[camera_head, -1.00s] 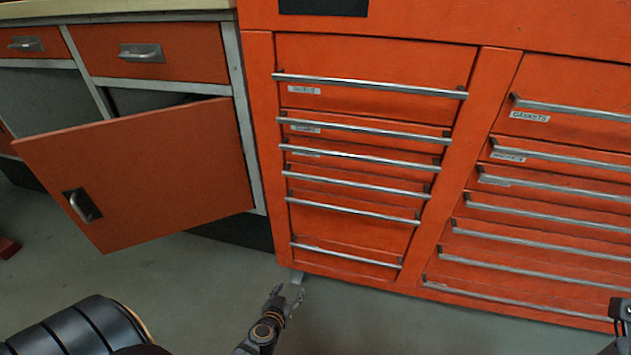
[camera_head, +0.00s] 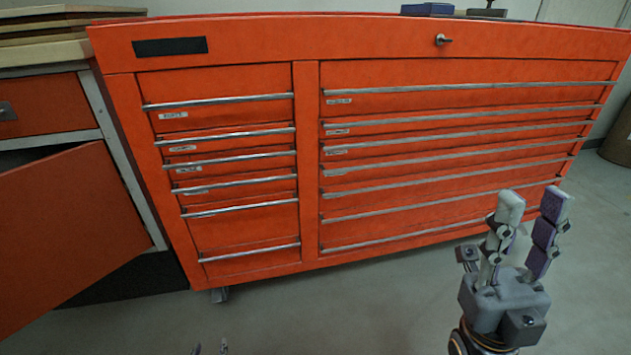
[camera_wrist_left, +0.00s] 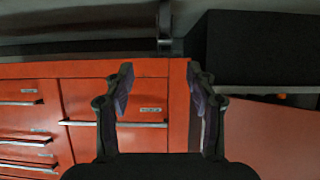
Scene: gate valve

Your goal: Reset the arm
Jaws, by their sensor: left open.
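My left gripper (camera_head: 211,348) barely shows at the bottom edge of the head view, only its fingertips visible. In the left wrist view, my left gripper (camera_wrist_left: 160,92) is open and empty, its two dark fingers apart in front of the red cabinet front. My right gripper (camera_head: 533,204) stands fingers up at the right of the head view. Its fingers are apart with nothing between them, and it is in front of the lower right of the red tool chest (camera_head: 310,160).
The chest's drawers are shut, with long metal handles. An orange cabinet door (camera_head: 70,230) hangs open at the left, and its cabinet joins a worktop (camera_head: 40,53). A blue box (camera_head: 427,9) lies on the chest. Grey floor (camera_head: 350,310) is clear in front.

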